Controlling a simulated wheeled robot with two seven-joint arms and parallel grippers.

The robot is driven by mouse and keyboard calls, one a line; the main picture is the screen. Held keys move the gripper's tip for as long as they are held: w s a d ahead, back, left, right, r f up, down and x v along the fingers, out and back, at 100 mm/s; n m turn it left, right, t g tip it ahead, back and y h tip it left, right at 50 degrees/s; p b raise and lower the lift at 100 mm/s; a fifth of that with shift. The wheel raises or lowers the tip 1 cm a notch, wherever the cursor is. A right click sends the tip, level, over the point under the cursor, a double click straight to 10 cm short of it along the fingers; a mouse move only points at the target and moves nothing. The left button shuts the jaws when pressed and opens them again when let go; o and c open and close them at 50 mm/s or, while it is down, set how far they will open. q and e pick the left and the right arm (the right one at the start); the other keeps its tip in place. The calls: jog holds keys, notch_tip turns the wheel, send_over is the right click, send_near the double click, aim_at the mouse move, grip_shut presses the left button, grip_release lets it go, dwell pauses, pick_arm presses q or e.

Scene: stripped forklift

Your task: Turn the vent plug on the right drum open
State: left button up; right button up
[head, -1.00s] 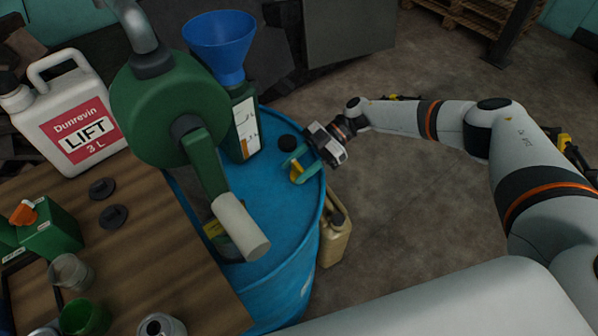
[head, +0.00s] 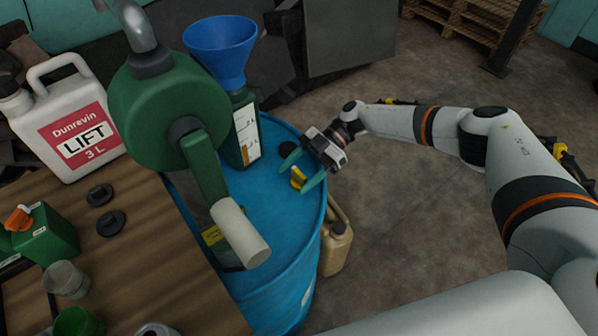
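The blue drum (head: 283,222) stands in the middle of the view, partly hidden by the green hand pump and the wooden table. A small yellow vent plug (head: 298,178) sits on the right part of its lid. My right gripper (head: 294,176) reaches in from the right over the lid. Its teal fingers are spread, with the yellow plug showing between their tips; I see gaps and cannot tell any contact. A round black cap (head: 287,148) lies just behind the far finger. My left gripper is not in view.
A green bottle (head: 245,130) with a blue funnel (head: 221,48) stands on the lid. A tan canister (head: 335,248) is beside the drum.

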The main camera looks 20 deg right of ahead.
jog(key=shift+d, duration=0.15)
jog(key=shift+w+d, duration=0.2)
jog(key=shift+d, duration=0.15)
jog(key=b+v, duration=0.4)
jog(key=v, duration=0.7)
jog(key=shift+r, duration=0.2)
